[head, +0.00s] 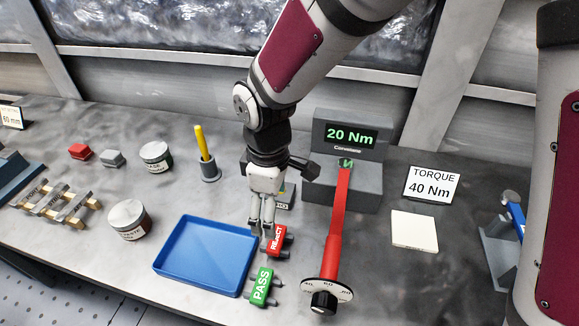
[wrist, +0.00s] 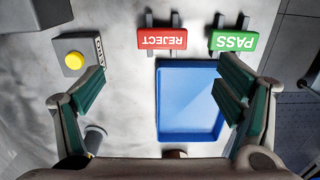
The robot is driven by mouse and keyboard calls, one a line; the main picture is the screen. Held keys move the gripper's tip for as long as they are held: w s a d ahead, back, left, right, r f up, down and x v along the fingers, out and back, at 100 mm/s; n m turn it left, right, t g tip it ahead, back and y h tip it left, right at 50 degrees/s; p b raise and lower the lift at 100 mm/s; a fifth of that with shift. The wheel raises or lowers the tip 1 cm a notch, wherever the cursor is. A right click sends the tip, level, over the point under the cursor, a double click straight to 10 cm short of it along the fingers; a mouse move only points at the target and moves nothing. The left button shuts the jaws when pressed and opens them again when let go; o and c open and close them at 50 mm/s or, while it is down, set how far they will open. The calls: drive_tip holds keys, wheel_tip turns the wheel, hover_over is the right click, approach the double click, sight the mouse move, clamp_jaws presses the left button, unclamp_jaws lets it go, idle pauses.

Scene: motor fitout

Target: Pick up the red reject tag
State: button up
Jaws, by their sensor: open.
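The red REJECT tag (head: 276,240) lies on the bench, held up on a dark stand or clip, just right of the blue tray's corner. It also shows at the top middle of the wrist view (wrist: 162,39), ahead of the open fingers. My gripper (head: 262,230) points down beside the tag's left side in the head view. In the wrist view my gripper (wrist: 163,68) has its fingers spread wide with nothing between them. The tag appears apart from the fingers; the exact height gap is hard to tell.
A green PASS tag (head: 261,287) sits close to the REJECT tag. A blue tray (head: 167,268) is on the left. A red torque wrench (head: 337,215) with a dial stands on the right. A box with a yellow button (wrist: 75,58) is nearby.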

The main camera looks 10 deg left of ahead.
hover_over(277, 240)
drive_tip(key=f, duration=0.3)
drive_tip(key=w+f, duration=0.1)
drive_tip(key=shift+a+f, duration=0.3)
drive_tip(key=shift+a, duration=0.05)
drive_tip(key=f, duration=0.1)
drive_tip(key=f+p, duration=0.1)
drive_tip(key=f, duration=0.2)
drive_tip(key=shift+s+a+f, duration=0.15)
drive_tip(key=shift+s+a, duration=0.1)
drive_tip(key=shift+w+f, duration=0.1)
drive_tip(key=shift+f, duration=0.45)
drive_tip(key=shift+c, duration=0.6)
drive_tip(key=c, duration=0.9)
